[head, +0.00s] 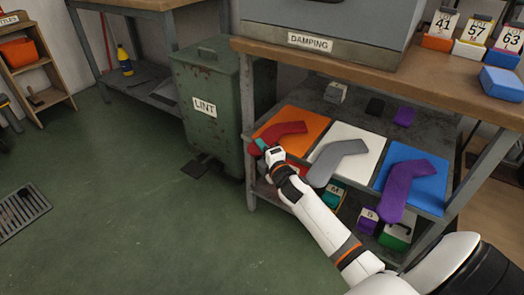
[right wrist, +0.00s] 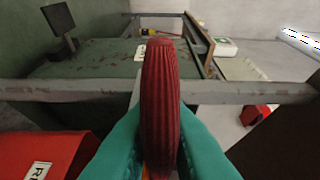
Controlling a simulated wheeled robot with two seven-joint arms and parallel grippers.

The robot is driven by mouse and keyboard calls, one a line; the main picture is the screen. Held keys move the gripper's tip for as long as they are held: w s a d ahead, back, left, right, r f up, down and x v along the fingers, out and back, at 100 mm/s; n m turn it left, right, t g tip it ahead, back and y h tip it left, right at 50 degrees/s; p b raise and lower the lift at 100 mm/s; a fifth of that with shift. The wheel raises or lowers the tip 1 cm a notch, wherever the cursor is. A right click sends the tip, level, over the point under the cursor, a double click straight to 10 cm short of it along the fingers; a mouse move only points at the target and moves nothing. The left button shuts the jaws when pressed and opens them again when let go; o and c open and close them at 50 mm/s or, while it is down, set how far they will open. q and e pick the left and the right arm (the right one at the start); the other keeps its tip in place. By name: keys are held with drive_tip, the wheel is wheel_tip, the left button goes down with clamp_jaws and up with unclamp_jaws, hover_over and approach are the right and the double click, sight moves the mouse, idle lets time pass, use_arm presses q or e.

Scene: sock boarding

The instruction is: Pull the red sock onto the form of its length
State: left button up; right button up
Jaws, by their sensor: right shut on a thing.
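The red sock (head: 280,132) lies on an orange panel (head: 305,125) on the middle shelf of the workbench, partly hidden by my right gripper. My right gripper (head: 264,148) is at the sock's left end, at the front edge of the shelf. In the right wrist view the ribbed red sock (right wrist: 160,105) stands between my teal fingers, which are shut on it. Blocks marked 41 (head: 438,42), 57 (head: 472,48) and 63 (head: 507,52) stand on the bench top; I cannot tell whether any is a form. My left gripper is not in view.
A grey sock (head: 338,160) on a white panel and a purple sock (head: 403,185) on a blue panel lie to the right. Lettered boxes (head: 367,220) sit below. A green LINT bin (head: 207,105) stands left of the shelf. The floor at left is mostly clear.

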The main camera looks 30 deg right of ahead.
drive_tip(key=shift+f, duration=0.15)
drive_tip(key=o, duration=0.7)
drive_tip(key=shift+o, duration=0.2)
